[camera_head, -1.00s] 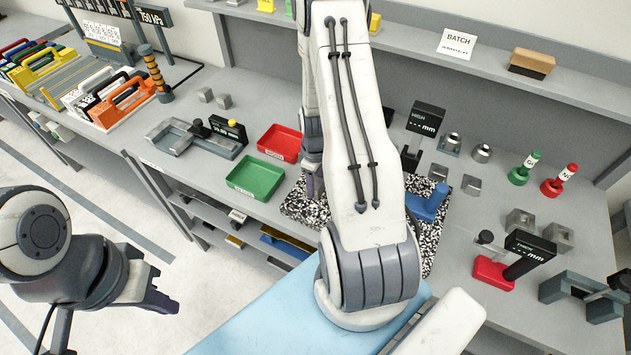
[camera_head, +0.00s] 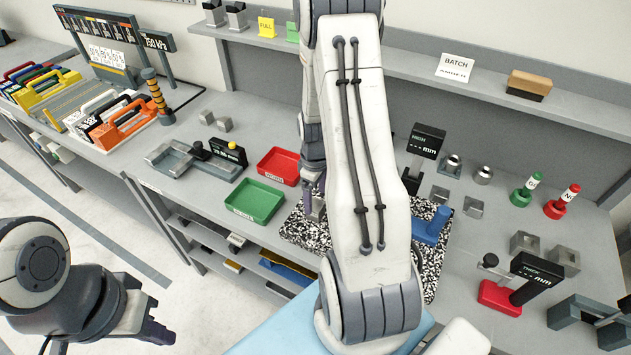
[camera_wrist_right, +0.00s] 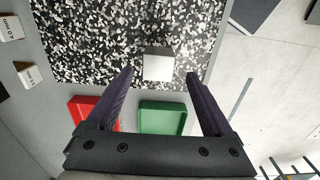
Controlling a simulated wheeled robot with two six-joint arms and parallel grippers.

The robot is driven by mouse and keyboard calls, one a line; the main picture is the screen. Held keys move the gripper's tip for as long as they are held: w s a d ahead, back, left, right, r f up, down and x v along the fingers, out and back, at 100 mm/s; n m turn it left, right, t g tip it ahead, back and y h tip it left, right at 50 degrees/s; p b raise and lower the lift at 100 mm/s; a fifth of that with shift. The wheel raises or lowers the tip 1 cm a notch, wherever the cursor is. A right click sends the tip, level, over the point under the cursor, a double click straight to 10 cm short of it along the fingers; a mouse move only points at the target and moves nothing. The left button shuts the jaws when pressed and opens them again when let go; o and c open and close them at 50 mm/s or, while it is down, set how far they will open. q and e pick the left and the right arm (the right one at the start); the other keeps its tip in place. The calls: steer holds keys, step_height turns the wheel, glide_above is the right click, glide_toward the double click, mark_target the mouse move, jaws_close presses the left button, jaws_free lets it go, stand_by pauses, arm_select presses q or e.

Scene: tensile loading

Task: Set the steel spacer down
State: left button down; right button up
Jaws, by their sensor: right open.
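The steel spacer, a pale grey block (camera_wrist_right: 157,64), sits on the black-and-white speckled plate (camera_wrist_right: 100,40) in the right wrist view. My right gripper (camera_wrist_right: 158,85) is open, its two dark fingers spread wide to either side of the block, with a clear gap around it. In the head view the right gripper (camera_head: 314,196) is low over the left part of the speckled plate, partly hidden by my own arm. My left gripper (camera_head: 158,332) hangs at the lower left over the floor, away from the bench; whether its fingers are apart is unclear.
A green tray (camera_head: 255,202) and a red tray (camera_head: 279,166) stand left of the plate. A blue item (camera_head: 431,226) stands on the plate's right part. Gauges with displays (camera_head: 426,141) and a red-based thickness gauge (camera_head: 500,297) stand to the right. A shelf (camera_head: 420,82) runs behind.

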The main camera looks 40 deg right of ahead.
mark_target(315, 206)
step_height(315, 206, up, 8)
steer(key=b, duration=0.1)
steer(key=shift+f, duration=0.2)
steer(key=s+a+r+n, duration=0.1)
steer(key=a+r, duration=0.2)
steer(key=a, duration=0.6)
steer(key=s+a+r, duration=0.1)
steer(key=a+r, duration=0.2)
steer(key=a, duration=0.7)
steer(key=s+a+r+n+y, duration=0.1)
steer(key=s+a+r, duration=0.2)
steer(key=s+a, duration=0.9)
steer(key=shift+s+r+n, duration=0.2)
steer(key=shift+s+n, duration=0.1)
steer(key=shift+s, duration=0.95)
steer(key=shift+a, duration=0.1)
step_height(315, 206, down, 6)
steer(key=b, duration=0.7)
steer(key=shift+f, duration=0.2)
